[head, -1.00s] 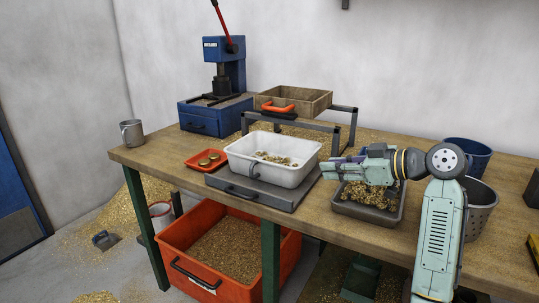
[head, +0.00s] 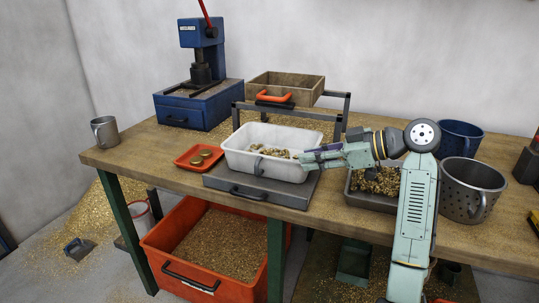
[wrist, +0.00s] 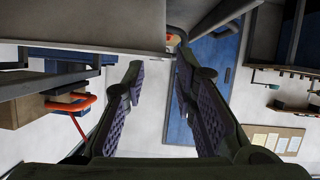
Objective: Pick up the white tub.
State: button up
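The white tub (head: 262,162) is a rectangular open tub holding several brass-coloured pieces. It stands upright on a flat grey drawer unit (head: 250,197) on the bench. My gripper (head: 306,160) points left, level with the tub's rim at its right end, and its fingertips hide part of that end. In the wrist view the two fingers of my gripper (wrist: 158,68) are apart with nothing clasped between them. A pale surface (wrist: 85,25), apparently the tub's wall, fills the upper left there. I cannot tell whether the fingers touch the tub.
A grey tray of brass pieces (head: 371,202) lies under my arm. Behind the tub stands a metal frame with a wooden box (head: 285,86). A red dish (head: 188,163) is left of the tub. A perforated pot (head: 470,192) and blue pot (head: 458,137) stand at right.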

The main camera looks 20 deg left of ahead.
aim_at(280, 160)
jog(key=p+x, duration=0.1)
jog(key=x, duration=0.3)
jog(key=p+x, duration=0.1)
jog(key=x, duration=0.4)
jog(key=shift+s+f+p, duration=0.2)
jog(key=shift+f+p, duration=0.05)
jog(key=shift+p, duration=0.1)
jog(key=shift+c, duration=0.6)
grip_shut()
